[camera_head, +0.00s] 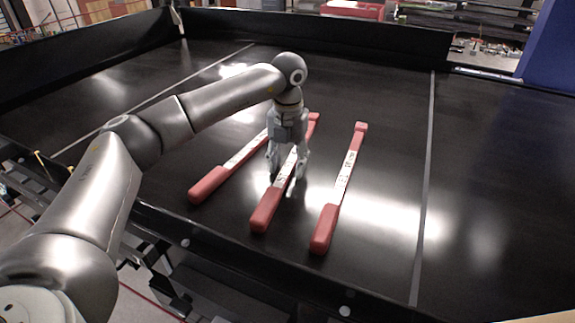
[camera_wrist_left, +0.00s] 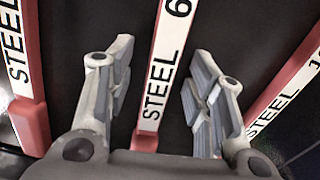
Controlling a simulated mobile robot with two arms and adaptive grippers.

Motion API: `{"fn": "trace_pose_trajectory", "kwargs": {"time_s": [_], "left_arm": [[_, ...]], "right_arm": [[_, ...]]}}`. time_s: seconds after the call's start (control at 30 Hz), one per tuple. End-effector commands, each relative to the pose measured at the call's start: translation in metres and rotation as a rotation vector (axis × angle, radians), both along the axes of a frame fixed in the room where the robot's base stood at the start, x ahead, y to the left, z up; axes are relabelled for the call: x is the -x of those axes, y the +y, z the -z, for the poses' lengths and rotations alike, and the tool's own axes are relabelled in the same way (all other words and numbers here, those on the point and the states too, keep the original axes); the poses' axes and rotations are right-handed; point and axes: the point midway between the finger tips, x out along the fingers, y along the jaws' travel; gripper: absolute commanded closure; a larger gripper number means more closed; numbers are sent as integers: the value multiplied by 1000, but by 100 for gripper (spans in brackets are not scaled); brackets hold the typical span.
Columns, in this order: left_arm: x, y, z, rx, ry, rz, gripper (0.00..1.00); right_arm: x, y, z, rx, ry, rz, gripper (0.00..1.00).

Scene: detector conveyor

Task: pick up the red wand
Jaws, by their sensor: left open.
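Three wands with red ends and white lettered middles lie side by side on the black conveyor (camera_head: 390,120). They are the left wand (camera_head: 210,184), the middle wand (camera_head: 268,206) and the right wand (camera_head: 326,226). My left gripper (camera_head: 286,184) points down over the middle wand and hides part of it. In the left wrist view, the open fingers (camera_wrist_left: 160,90) stand one on each side of the middle wand (camera_wrist_left: 164,70), which is marked STEEL. The left wand (camera_wrist_left: 30,90) and right wand (camera_wrist_left: 290,95) lie outside the fingers. I cannot tell whether the fingers touch the belt.
A low black wall (camera_head: 320,36) runs along the far side of the conveyor. A blue panel (camera_head: 553,50) stands at the far right. The belt right of the wands is clear. The neighbouring wands lie close to the gripper on both sides.

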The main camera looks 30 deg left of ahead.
Motion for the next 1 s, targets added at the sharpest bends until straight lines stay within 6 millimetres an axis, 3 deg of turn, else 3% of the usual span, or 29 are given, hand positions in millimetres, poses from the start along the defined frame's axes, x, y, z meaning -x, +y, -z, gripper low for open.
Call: {"fn": "trace_pose_trajectory", "kwargs": {"time_s": [0.1, 0.5, 0.83, 1.0], "left_arm": [[0, 0, 0, 0, 0, 0, 52], [0, 0, 0, 0, 0, 0, 100], [-1, 0, -2, 1, -2, 0, 100], [-1, -1, -14, 1, -3, 0, 100]], "right_arm": [[4, 0, 1, 1, 7, 0, 60], [6, -1, 1, 2, 10, -1, 60], [6, -4, 2, 5, 9, -2, 60], [6, -5, 8, 6, 9, -1, 60]]}}
